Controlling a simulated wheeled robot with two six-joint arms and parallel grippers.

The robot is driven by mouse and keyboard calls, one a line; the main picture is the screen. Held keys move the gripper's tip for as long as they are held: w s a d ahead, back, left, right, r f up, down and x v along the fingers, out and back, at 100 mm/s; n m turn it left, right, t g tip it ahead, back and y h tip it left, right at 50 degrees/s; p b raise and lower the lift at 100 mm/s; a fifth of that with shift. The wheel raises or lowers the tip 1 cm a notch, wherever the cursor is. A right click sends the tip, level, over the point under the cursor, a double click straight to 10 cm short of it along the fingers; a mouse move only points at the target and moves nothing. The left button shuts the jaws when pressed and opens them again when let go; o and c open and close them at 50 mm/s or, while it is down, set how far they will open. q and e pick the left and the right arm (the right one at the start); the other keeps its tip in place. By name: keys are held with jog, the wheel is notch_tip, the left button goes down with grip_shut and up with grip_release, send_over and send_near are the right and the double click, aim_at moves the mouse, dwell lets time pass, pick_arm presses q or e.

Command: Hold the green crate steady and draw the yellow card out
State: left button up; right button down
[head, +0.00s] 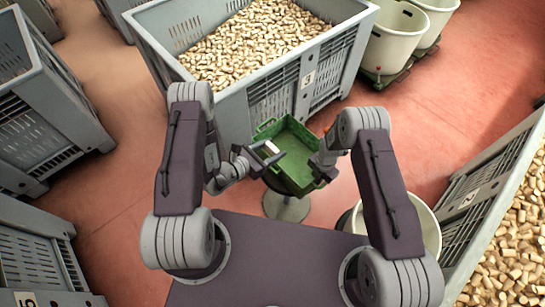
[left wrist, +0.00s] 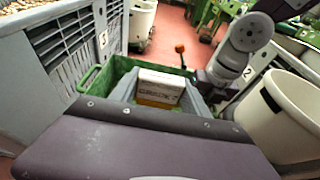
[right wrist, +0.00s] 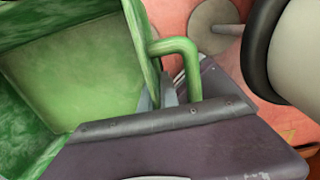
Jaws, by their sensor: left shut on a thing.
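The green crate (head: 294,171) stands open on a round pedestal in front of me. It also shows in the left wrist view (left wrist: 92,78) and, close up, in the right wrist view (right wrist: 75,70). My left gripper (head: 268,151) is shut on the yellow card (left wrist: 157,91), above the crate. The card shows a pale printed face and a yellow-orange lower part. My right gripper (head: 322,160) is at the crate's right side. In the right wrist view a finger shows beside the green handle (right wrist: 180,47). The handle hides part of the jaws, so their closing is unclear.
A large grey bin (head: 232,104) of cork stoppers stands behind the crate. Another cork-filled bin (head: 470,215) is at the right. A pale bucket (head: 428,228) stands near my right arm. More grey bins (head: 45,130) line the left. Red floor (head: 430,125) is clear at the right.

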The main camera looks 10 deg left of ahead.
pick_arm(q)
jog(key=shift+r, duration=0.7)
pick_arm(e)
jog(key=c, duration=1.5)
grip_release()
jog(key=shift+c, duration=0.2)
notch_tip(320, 180, up, 12)
jog(key=shift+r, duration=0.1)
pick_arm(q)
jog(key=shift+a, duration=0.1)
